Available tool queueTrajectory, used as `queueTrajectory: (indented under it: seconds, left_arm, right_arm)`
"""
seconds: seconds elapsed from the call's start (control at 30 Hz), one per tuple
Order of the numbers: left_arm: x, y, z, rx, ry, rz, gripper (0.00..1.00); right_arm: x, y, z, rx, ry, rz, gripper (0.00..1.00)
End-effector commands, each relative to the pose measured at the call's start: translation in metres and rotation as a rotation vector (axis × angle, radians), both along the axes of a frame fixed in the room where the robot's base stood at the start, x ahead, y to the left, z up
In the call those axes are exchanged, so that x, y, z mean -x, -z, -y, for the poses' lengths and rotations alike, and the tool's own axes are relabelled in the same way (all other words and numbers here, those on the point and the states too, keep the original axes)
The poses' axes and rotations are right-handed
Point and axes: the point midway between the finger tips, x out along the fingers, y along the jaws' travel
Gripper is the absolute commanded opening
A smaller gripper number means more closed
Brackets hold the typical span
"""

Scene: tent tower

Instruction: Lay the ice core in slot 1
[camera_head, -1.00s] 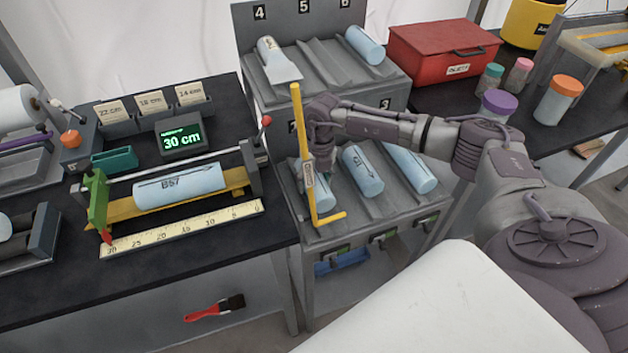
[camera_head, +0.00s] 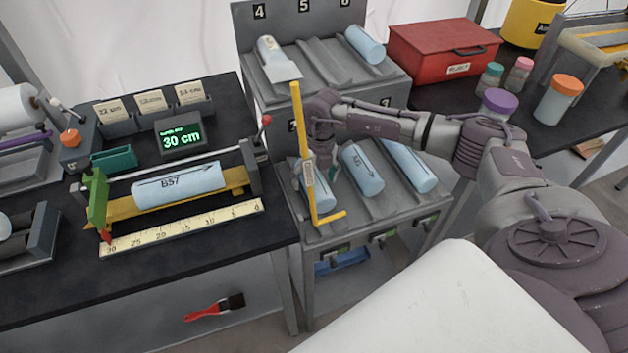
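A pale blue ice core (camera_head: 318,197) lies in the leftmost lower slot of the grey rack (camera_head: 265,95). My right gripper (camera_head: 316,180) is low over this core, partly behind a yellow upright bar with a foot (camera_head: 305,150). Its fingers are mostly hidden, so I cannot tell whether they grip the core. Another ice core, marked B57 (camera_head: 180,187), lies in the yellow measuring cradle (camera_head: 235,180) on the left bench. My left gripper is not in view.
Two more cores, the middle core (camera_head: 363,172) and the right core (camera_head: 410,166), lie in the lower rack. The upper rack holds cores at left and right, with its middle slot empty. A display (camera_head: 181,133) reads 30 cm. A red box (camera_head: 443,50) stands behind.

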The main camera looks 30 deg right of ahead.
Motion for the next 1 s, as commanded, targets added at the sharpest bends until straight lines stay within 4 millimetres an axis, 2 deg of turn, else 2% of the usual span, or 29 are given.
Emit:
queueTrajectory:
  seconds: [0.3, 0.5, 0.7, 1.0]
  left_arm:
    - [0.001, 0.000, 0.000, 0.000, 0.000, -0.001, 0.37]
    - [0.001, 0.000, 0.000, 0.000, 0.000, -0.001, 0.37]
    - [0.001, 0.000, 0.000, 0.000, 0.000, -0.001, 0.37]
    - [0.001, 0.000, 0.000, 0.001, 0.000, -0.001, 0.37]
  right_arm:
    - [0.000, -0.066, 0.006, -0.001, 0.000, 0.006, 0.90]
    - [0.001, -0.099, 0.009, -0.001, 0.001, 0.005, 0.90]
    - [0.002, -0.110, 0.010, 0.000, 0.001, 0.003, 0.90]
    - [0.002, -0.111, 0.010, -0.001, 0.001, 0.002, 0.90]
